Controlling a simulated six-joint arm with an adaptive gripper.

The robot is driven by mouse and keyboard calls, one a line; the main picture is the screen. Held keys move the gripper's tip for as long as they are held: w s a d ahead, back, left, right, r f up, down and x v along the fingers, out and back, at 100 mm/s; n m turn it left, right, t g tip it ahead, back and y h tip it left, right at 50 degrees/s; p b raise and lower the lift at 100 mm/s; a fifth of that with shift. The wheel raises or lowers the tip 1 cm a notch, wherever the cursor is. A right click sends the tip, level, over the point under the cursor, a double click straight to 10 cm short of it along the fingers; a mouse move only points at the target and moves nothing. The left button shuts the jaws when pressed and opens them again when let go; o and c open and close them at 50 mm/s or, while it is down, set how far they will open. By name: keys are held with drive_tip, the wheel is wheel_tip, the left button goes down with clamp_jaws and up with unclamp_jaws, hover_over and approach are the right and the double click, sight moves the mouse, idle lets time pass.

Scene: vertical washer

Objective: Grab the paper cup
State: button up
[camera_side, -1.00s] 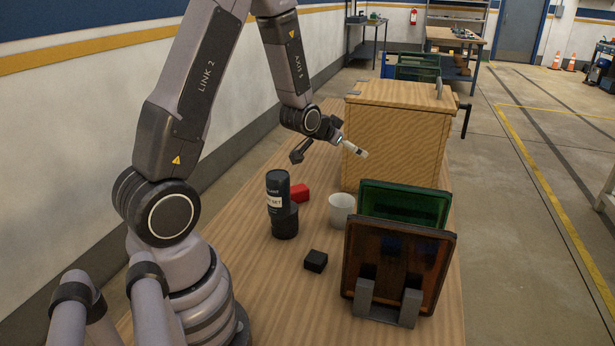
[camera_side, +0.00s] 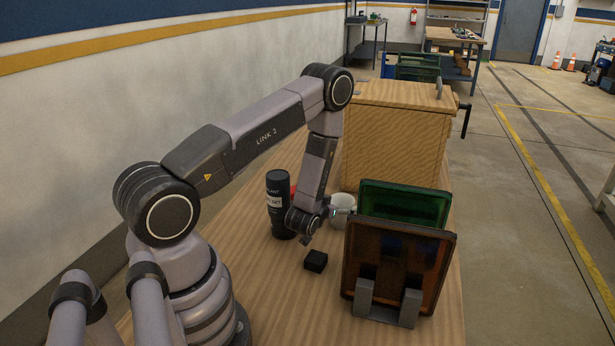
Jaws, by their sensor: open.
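The paper cup (camera_side: 343,201) is white and stands upright on the wooden table, left of the green panel. My gripper (camera_side: 336,213) is low, at the near left side of the cup, and points to the right. It is open. It overlaps the lower part of the cup in this view. I cannot tell whether the fingers are around the cup or only beside it, or whether they touch it.
A dark bottle (camera_side: 278,200) stands just left of my gripper, with a mostly hidden red block (camera_side: 294,191) behind. A small black block (camera_side: 316,261) lies in front. Racked panels (camera_side: 398,262) stand right. A wooden box (camera_side: 395,140) is behind.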

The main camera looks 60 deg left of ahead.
sight(346, 199)
drive_tip(key=x, duration=0.3)
drive_tip(key=shift+w+a+f, duration=0.1)
drive_tip(key=shift+w+a, duration=0.1)
drive_tip(key=shift+w, duration=0.1)
drive_tip(key=c, duration=0.7)
